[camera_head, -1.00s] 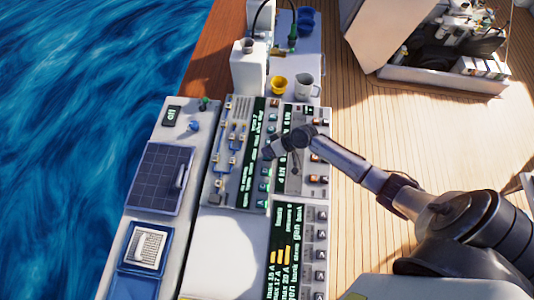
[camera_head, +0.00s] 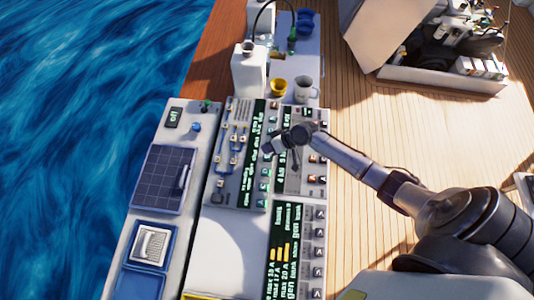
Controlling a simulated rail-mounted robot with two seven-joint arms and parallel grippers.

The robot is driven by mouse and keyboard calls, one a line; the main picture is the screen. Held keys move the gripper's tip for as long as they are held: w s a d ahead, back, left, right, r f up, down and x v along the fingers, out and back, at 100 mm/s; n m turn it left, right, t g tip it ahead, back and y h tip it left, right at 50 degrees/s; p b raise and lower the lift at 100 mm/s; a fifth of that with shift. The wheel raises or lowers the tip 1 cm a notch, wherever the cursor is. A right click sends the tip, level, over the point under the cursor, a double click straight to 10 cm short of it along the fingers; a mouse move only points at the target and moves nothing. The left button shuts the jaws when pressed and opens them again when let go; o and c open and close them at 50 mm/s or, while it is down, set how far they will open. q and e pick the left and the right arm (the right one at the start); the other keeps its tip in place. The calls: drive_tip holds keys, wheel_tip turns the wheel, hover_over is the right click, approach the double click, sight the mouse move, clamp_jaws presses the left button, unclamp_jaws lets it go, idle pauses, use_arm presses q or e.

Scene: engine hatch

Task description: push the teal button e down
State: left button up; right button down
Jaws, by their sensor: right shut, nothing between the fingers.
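A column of small teal buttons (camera_head: 263,187) runs down the dark strip of the control panel (camera_head: 245,165). Their letters are too small to read, so I cannot tell which one is e. My right gripper (camera_head: 268,148) is shut and empty. It points left over the button column and hides the part of it beneath. I cannot tell whether its tip touches a button. My left gripper is not in view.
A gauge panel (camera_head: 296,245) with several switches lies nearer. Open wooden deck (camera_head: 375,130) lies to the right.

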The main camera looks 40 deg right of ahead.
drive_tip(key=shift+r+p, duration=0.7)
drive_tip(key=shift+r, duration=0.5)
wheel_tip(320, 180, up, 7)
drive_tip(key=p, duration=0.7)
hover_over(268, 156)
drive_tip(key=shift+w+f+b, duration=0.1)
drive_tip(key=shift+b, duration=0.3)
